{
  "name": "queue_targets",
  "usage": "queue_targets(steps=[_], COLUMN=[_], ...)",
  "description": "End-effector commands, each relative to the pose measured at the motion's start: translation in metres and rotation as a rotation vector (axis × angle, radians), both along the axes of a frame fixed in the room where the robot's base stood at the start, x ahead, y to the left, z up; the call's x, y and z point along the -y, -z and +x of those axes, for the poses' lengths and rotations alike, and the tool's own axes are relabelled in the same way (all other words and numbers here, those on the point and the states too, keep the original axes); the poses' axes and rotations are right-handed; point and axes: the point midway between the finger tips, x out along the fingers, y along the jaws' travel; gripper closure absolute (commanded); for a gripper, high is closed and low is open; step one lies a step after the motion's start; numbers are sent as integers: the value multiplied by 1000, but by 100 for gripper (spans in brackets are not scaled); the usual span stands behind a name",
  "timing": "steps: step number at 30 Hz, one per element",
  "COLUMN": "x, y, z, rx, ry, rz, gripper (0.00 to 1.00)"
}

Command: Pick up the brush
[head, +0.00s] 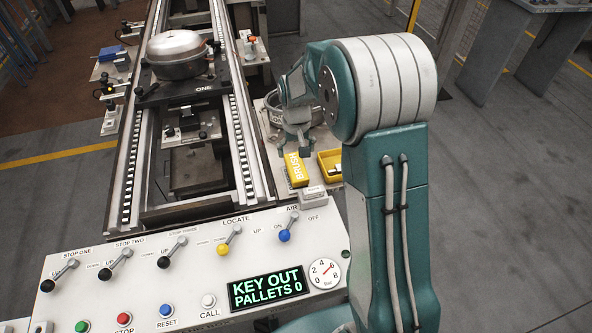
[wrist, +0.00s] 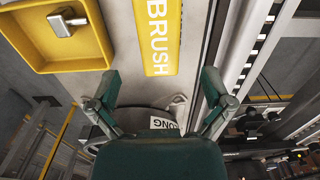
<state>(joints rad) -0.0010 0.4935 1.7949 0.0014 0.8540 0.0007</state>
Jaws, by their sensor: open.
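The brush shows as a yellow block with the white word BRUSH (head: 296,170), on the light side shelf to the right of the conveyor in the head view. In the wrist view the yellow brush (wrist: 158,38) runs down from the top edge, its near end just beyond and between my fingertips. My gripper (head: 294,146) is above the far end of the brush in the head view. In the wrist view my gripper (wrist: 160,85) has its two fingers spread wide with nothing between them. The brush's underside is hidden.
A yellow tray (head: 322,164) with a metal-headed item (wrist: 66,22) lies right beside the brush. The conveyor rail (head: 240,150) runs along its left. A control panel (head: 130,270) with levers is in front.

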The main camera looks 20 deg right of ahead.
Motion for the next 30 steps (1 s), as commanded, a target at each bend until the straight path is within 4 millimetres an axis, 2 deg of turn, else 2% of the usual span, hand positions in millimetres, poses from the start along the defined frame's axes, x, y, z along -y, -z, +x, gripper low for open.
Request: queue_targets(steps=[1, 8, 15, 19, 25, 26, 27, 29, 30], x=[0, -1, 1, 1, 1, 1, 1, 1, 1], y=[9, 28, 64, 73, 73, 73, 73, 73, 73], z=[0, 0, 3, 3, 3, 3, 3, 3, 3], rx=[-2, -2, -2, 0, 1, 1, 1, 1, 1], ry=[0, 0, -1, -1, 0, 0, -1, -1, -1], rz=[0, -1, -1, -1, -1, -1, -1, -1, -1], gripper=[0, 0, 0, 0, 0, 9, 27, 53, 71])
